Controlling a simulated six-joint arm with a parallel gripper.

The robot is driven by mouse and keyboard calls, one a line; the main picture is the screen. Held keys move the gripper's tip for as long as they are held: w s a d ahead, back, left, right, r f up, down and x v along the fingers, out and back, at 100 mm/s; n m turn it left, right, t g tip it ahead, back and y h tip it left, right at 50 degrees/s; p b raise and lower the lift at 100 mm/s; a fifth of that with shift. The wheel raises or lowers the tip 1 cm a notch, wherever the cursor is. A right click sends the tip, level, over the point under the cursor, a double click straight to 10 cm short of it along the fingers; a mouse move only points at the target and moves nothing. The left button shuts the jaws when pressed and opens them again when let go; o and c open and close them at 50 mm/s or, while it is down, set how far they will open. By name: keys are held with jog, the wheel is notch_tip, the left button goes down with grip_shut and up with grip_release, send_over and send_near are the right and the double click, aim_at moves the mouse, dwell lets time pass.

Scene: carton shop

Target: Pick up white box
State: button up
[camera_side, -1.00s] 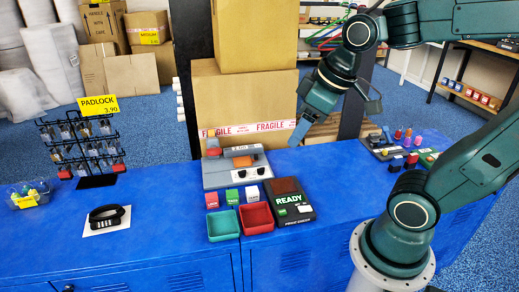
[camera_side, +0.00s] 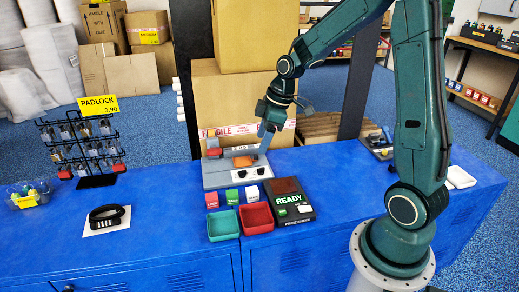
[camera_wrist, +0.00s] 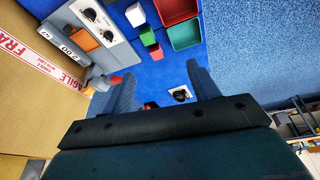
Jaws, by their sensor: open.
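The white box (camera_side: 252,194) is a small block standing on the blue counter in the side view, at the right end of a short row with a green box (camera_side: 232,197) and a red box (camera_side: 211,200). In the wrist view the white box (camera_wrist: 135,14) is near the top edge, beyond the green box (camera_wrist: 147,36) and the red box (camera_wrist: 155,51). My gripper (camera_side: 264,142) is above and behind the row, over the back of the grey stand. In the wrist view my gripper (camera_wrist: 162,88) has its fingers apart with nothing held between them.
The grey stand (camera_side: 215,178) is behind the row. Cartons (camera_side: 235,95) rise close behind my gripper. A padlock rack (camera_side: 85,150) is at left.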

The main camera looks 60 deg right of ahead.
jog(key=n+y, duration=0.2)
send_near(252, 190)
notch_tip(252, 190, up, 3)
jog(key=shift+s+d+r, duration=0.2)
jog(key=shift+s+d, duration=0.2)
jog(key=shift+s, duration=0.05)
jog(key=shift+f, duration=0.1)
jog(key=shift+x, duration=4.25)
jog(key=shift+f, duration=0.1)
jog(key=shift+x, duration=2.5)
jog(key=shift+d, duration=0.2)
jog(key=shift+c, duration=0.2)
jog(key=c, duration=1)
